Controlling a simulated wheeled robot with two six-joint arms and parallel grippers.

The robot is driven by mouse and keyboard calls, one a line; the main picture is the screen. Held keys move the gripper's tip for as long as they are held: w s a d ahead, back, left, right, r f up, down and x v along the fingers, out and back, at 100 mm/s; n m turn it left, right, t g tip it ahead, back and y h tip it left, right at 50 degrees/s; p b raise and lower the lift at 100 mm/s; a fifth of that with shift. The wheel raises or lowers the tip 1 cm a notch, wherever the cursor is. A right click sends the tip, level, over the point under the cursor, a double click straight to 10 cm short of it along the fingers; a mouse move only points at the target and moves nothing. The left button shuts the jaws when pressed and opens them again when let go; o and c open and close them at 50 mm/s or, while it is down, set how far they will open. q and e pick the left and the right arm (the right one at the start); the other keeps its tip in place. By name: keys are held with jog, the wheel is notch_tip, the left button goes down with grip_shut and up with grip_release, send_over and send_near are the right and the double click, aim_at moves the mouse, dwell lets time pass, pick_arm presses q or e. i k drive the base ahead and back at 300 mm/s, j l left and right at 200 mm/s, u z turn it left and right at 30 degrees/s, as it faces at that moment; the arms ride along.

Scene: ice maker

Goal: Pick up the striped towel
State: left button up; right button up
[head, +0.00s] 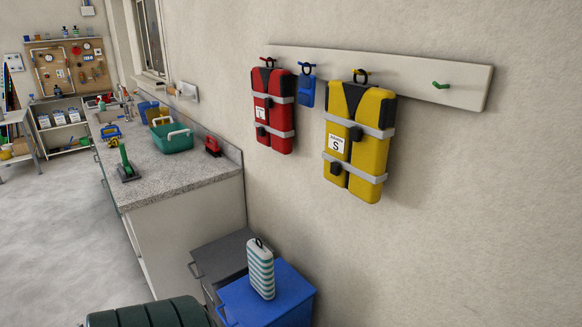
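The striped towel (261,272) is a white and teal striped, upright bundle with a dark loop at its top. It stands on the flat top of a blue cabinet or box (290,298) at the bottom middle of the head view. Nothing is touching it from above. Neither of my grippers shows in the head view.
A grey unit (222,254) stands beside the blue one. A dark green ribbed object (150,314) is at the bottom edge. A counter (190,178) with a green basket (173,140) is behind. Red (272,112) and yellow (372,140) life vests hang on the right wall.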

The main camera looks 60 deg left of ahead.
aim_at(261, 264)
jog(key=j+u, duration=0.2)
jog(key=u, duration=0.3)
jog(key=i+j+u, duration=0.1)
jog(key=u, duration=0.35)
jog(key=l+u, duration=0.1)
jog(key=u, duration=0.25)
jog(key=k+u, duration=0.1)
jog(key=u, duration=0.25)
jog(key=k+u, duration=0.1)
jog(key=u, duration=0.3)
jog(key=i+j, duration=0.1)
jog(key=j+z, duration=0.15)
jog(key=j, duration=0.35)
jog(key=k+j+z, duration=0.2)
jog(key=j, duration=0.35)
jog(key=i, duration=0.05)
